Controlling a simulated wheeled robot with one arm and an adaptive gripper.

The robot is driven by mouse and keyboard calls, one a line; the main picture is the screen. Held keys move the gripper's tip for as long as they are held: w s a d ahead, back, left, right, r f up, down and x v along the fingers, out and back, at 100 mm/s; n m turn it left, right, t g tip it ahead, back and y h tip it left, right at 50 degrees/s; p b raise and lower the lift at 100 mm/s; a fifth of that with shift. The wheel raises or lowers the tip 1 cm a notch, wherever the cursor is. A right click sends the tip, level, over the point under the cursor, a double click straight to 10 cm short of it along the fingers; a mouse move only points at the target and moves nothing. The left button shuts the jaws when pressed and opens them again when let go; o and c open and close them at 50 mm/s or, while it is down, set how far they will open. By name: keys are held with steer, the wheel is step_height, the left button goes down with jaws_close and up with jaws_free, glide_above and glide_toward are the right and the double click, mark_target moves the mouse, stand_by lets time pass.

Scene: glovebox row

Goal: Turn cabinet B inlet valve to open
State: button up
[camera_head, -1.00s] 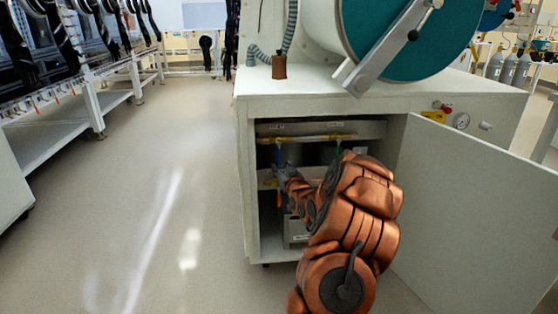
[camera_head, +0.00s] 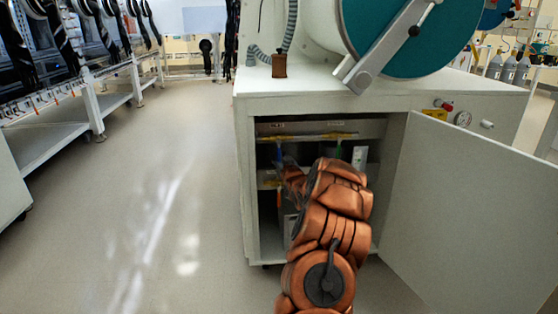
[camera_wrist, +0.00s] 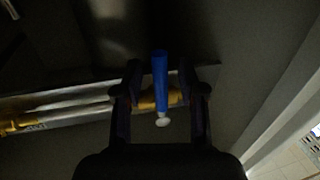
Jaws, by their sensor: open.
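The blue valve handle (camera_wrist: 160,78) stands between the two fingers of my gripper (camera_wrist: 159,70) in the wrist view, with dark gaps on both sides. In the head view the blue handle (camera_head: 279,152) shows small under the pipe inside the open cabinet. A green handle (camera_head: 338,149) hangs further right on the pipe. The labels above are too small to read.
The cabinet door (camera_head: 470,210) stands open to the right. The cabinet's left wall (camera_head: 245,190) is close to my arm. A shelf crosses the inside below the handles. A pale panel (camera_head: 359,157) is right of the green handle. The floor to the left is clear.

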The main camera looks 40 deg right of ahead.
steer(key=shift+w+d, duration=0.1)
steer(key=shift+w, duration=0.1)
jaws_close()
stand_by(0.3)
stand_by(0.4)
